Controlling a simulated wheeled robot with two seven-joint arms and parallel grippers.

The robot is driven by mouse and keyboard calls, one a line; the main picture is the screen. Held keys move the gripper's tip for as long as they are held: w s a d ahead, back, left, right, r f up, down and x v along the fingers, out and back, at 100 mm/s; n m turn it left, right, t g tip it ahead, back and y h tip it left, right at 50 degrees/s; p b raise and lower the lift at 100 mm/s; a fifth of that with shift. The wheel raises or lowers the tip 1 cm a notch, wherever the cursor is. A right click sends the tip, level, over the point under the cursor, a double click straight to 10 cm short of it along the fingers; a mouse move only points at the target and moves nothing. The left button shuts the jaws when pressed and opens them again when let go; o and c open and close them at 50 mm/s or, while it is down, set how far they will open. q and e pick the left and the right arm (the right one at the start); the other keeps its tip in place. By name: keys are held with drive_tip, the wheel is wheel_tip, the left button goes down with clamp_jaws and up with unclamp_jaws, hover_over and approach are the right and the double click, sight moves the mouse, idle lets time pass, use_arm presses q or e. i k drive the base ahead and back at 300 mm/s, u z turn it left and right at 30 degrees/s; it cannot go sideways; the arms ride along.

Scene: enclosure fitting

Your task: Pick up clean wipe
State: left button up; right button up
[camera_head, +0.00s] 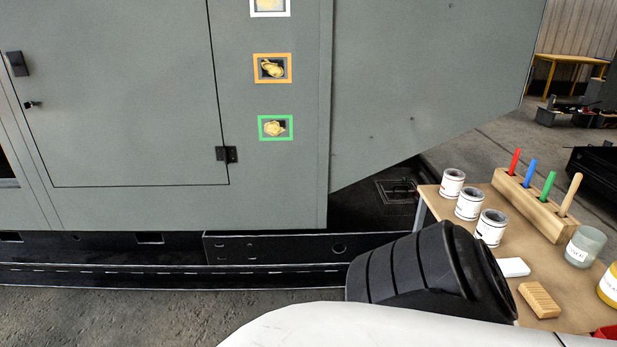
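A small white flat block (513,267), which looks like the clean wipe, lies on the brown table (462,222) at the right. It is just right of the dark arm part in the foreground. A tan ridged block (540,299) lies a little nearer on the same table. Neither of my grippers is in view. A white and black link of my own arm fills the bottom middle and hides the near left part of the table.
On the table are several labelled white cans (468,204), a wooden rack (533,205) with coloured handles, a glass jar (585,246) and a yellow jar (609,285). A grey enclosure (120,100) with framed openings (275,127) stands at the left.

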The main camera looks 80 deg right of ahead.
sight(510, 267)
drive_tip(key=z, duration=2.3)
